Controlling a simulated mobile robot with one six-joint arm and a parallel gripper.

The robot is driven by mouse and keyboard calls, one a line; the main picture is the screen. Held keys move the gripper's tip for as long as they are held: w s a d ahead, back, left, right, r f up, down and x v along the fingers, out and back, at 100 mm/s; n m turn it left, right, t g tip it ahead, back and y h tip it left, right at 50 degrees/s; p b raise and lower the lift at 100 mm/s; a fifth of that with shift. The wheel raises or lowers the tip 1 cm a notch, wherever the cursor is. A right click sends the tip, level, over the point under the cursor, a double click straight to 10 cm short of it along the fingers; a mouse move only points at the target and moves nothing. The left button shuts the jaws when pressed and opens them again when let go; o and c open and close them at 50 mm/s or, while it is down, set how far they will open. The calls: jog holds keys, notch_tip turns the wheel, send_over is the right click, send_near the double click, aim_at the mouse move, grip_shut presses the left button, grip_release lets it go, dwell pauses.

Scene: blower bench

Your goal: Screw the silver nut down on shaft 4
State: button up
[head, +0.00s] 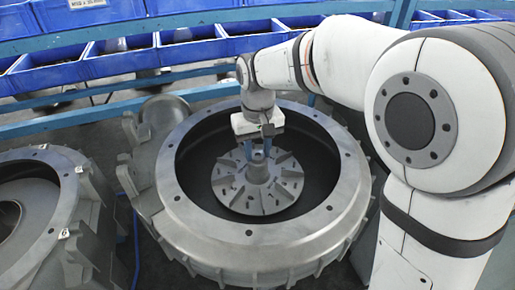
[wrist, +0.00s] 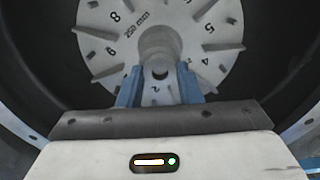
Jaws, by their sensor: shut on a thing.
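The grey impeller disc (head: 230,190) lies inside the large round blower housing (head: 180,180), with its raised central shaft (head: 257,172) pointing up. The wrist view shows the numbered disc (wrist: 110,50) and the grey hub (wrist: 168,42) close up. My gripper (head: 258,153) points down over the shaft top, its blue fingers on either side of it. In the wrist view the gripper (wrist: 160,78) is shut on a small grey ringed piece with a dark centre, which I take as the silver nut (wrist: 160,66). The fingers hide much of it, so its seating on the shaft cannot be told.
The housing's flanged rim (head: 190,235) surrounds the disc, with a dark deep gap between them. A second grey housing (head: 40,235) stands at the left. Blue bins (head: 115,65) on a blue rack (head: 70,122) line the back.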

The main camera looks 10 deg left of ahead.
jog(key=shift+m, duration=0.8)
grip_shut()
jog(key=m, duration=1.7)
jog(key=shift+m, duration=0.4)
jog(key=m, duration=0.5)
jog(key=shift+m, duration=0.4)
jog(key=o, duration=0.7)
grip_release()
jog(key=shift+f, duration=0.1)
